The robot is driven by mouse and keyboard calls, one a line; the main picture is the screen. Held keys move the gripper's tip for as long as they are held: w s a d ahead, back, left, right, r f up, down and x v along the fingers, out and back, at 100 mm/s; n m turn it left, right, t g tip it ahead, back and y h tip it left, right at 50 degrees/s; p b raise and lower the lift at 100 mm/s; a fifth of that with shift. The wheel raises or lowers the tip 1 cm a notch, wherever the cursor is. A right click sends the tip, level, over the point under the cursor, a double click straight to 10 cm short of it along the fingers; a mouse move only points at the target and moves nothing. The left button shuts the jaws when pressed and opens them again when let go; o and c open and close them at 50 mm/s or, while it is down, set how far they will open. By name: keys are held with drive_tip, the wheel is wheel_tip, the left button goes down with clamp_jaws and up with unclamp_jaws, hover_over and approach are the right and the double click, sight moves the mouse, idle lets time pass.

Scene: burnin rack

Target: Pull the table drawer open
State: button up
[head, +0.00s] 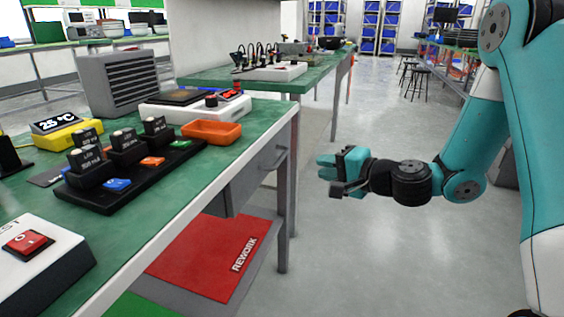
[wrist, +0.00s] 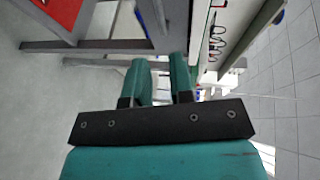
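The table drawer (head: 257,179) is a grey front under the green-topped table (head: 205,178), in the head view left of centre. It looks shut.
An orange tray (head: 212,132) and a black fixture with several modules (head: 125,160) stand on the tabletop. A grey table leg (head: 283,225) stands beside the drawer. A red mat (head: 210,262) lies beneath the table. The floor (head: 370,250) right of the table is clear.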

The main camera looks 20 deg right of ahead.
sight(281, 158)
drive_tip(key=x, duration=1.3)
drive_tip(key=shift+w+a+f, duration=0.1)
drive_tip(key=shift+w+a, duration=0.1)
drive_tip(key=shift+w, duration=0.1)
clamp_jaws()
